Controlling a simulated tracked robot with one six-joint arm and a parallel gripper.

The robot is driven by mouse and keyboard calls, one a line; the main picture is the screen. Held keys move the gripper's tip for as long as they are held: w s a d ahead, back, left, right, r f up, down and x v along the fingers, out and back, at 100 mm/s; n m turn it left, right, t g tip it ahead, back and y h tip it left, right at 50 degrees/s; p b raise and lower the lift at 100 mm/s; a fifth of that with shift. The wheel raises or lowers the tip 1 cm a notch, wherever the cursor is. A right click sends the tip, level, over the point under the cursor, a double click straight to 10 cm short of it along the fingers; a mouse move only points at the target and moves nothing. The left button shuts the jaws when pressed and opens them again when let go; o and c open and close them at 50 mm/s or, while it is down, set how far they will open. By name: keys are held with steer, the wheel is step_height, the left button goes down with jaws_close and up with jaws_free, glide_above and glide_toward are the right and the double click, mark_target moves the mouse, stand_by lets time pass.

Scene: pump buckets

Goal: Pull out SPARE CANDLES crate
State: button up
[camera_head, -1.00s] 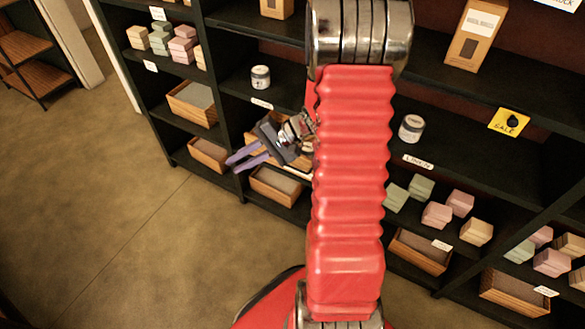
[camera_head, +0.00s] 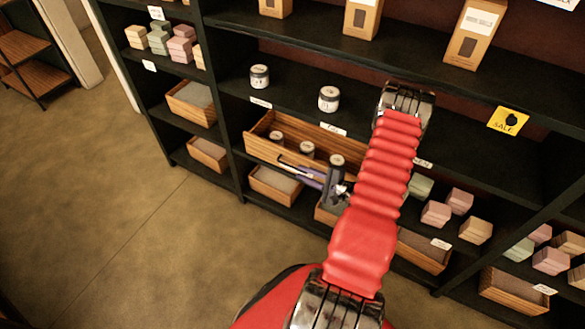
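A long wooden crate (camera_head: 262,150) sits on the middle shelf with several candle jars in it. I cannot read a SPARE CANDLES label on it or on any other crate. Its right part is hidden behind my red arm. My gripper (camera_head: 288,170) has purple fingers that point left, spread apart with nothing visible between them. It appears in front of the long crate's front face; I cannot tell whether it touches it. A smaller wooden crate (camera_head: 275,184) is on the bottom shelf below, and another (camera_head: 325,214) is partly hidden behind my gripper and arm.
Two candle jars (camera_head: 329,99) stand on the shelf above the long crate. Soap blocks (camera_head: 459,202) and more crates (camera_head: 424,252) are at the right. The floor (camera_head: 130,235) in front left is clear.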

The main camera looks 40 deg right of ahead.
mark_target(293, 167)
steer(key=s+d+f+m+h, duration=0.2)
steer(key=s+d+f, duration=0.1)
steer(key=f, duration=0.2)
steer(key=shift+s+f+h, duration=0.15)
steer(key=shift+s+h, duration=0.05)
steer(key=shift+h, duration=0.2)
steer(key=shift+w, duration=0.15)
steer(key=x, duration=1.3)
steer(key=shift+w, duration=0.35)
jaws_close()
